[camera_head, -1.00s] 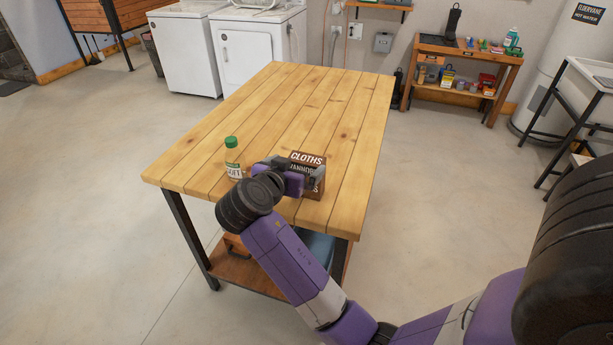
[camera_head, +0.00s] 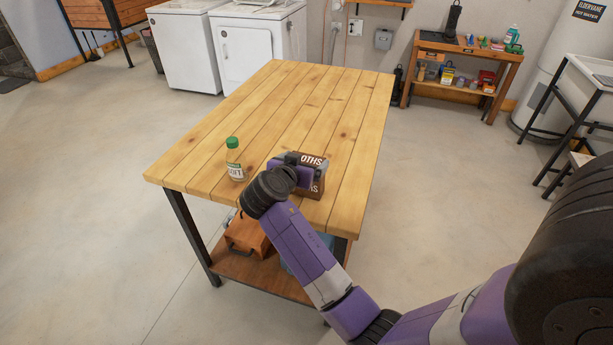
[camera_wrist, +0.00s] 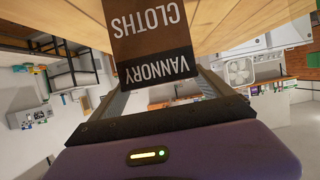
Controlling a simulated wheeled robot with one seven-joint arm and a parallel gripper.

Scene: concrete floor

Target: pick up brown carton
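The brown carton (camera_head: 313,184) stands on the near part of the wooden table, marked CLOTHS, with a dark band on it. My gripper (camera_head: 302,172) is right at it and hides part of its left side. In the wrist view the carton (camera_wrist: 155,40) fills the top middle, its lettering upside down. The two fingers of my gripper (camera_wrist: 160,83) are spread wide, with their tips by the carton's two sides. I cannot tell whether they touch it. The carton looks to rest on the table.
A green-capped bottle (camera_head: 234,160) stands on the table (camera_head: 300,110) left of my gripper. The table's far part is bare. An orange-brown box (camera_head: 247,236) sits on the lower shelf. White appliances (camera_head: 262,45) and a stocked shelf unit (camera_head: 460,68) stand at the back.

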